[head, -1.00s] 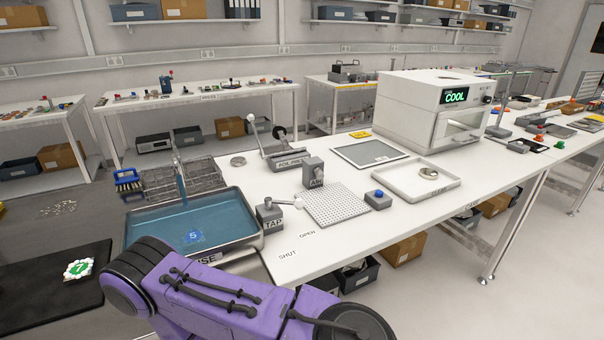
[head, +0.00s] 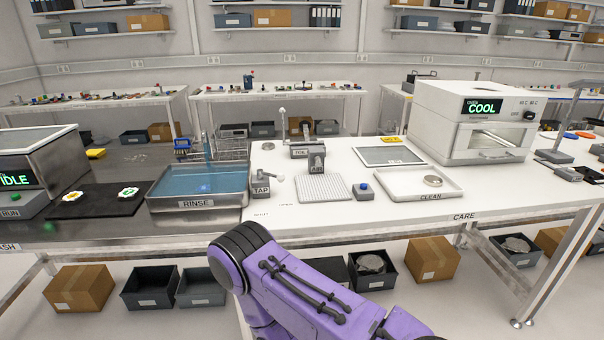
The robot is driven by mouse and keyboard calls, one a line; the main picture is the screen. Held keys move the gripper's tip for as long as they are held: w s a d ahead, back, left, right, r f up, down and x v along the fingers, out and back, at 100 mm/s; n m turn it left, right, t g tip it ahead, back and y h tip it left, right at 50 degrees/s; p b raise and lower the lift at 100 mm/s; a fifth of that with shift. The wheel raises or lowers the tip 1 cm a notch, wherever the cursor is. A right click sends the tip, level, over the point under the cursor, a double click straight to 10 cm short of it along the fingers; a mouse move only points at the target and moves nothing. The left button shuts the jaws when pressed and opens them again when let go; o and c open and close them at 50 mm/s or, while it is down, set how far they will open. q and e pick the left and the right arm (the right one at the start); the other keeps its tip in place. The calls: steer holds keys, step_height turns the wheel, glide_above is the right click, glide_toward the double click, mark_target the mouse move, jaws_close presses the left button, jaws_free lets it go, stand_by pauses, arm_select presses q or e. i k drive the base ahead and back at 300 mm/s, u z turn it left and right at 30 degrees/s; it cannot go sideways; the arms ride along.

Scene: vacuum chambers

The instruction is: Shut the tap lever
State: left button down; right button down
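The grey tap block (head: 260,188), labelled TAP, stands on the white bench just right of the rinse basin. Its tap lever (head: 274,178) sticks out to the right and ends in a pale knob. Faint floor marks for shut and open lie on the bench in front of it. The rinse basin (head: 197,204) holds blue water, and a blue stream (head: 208,150) shows above it at the back. A purple arm of mine reaches in from the lower right, in front of the bench edge. Neither gripper shows.
The cool oven (head: 472,122) stands behind. A black mat (head: 98,200) lies left of the basin. Boxes sit below the bench.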

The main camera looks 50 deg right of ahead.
mark_target(281, 177)
steer(key=z, duration=1.45)
steer(key=i, duration=0.1)
steer(key=z, duration=0.1)
